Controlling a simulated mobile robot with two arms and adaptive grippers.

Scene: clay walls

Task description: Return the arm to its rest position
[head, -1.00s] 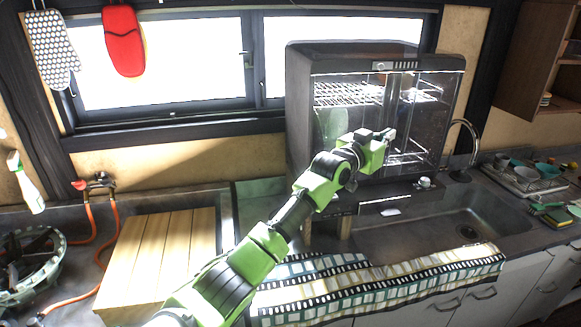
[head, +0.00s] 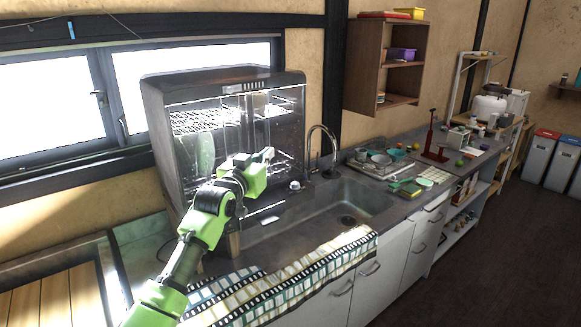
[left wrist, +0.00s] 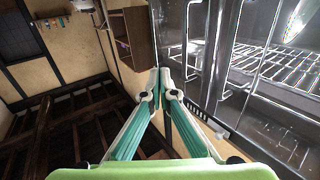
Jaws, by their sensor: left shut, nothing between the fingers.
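My left arm, green and black, comes in from the bottom left in the head view. Its left gripper (head: 265,156) is in front of the dark glass-fronted dish cabinet (head: 292,128), above the counter behind the sink. In the left wrist view the fingers of the left gripper (left wrist: 160,72) meet at their tips, shut and empty. The cabinet's glass front and wire racks (left wrist: 275,70) are close on the right of that view. I cannot tell whether the gripper touches the cabinet. My right gripper does not show in either view.
The sink (head: 320,212) lies right of the arm, with a tap (head: 322,140) behind it. A patterned cloth (head: 290,282) hangs over the front edge. A dish rack (head: 375,162) stands farther right. A wall shelf (head: 365,80) hangs above. The dark floor (head: 470,260) at right looks clear.

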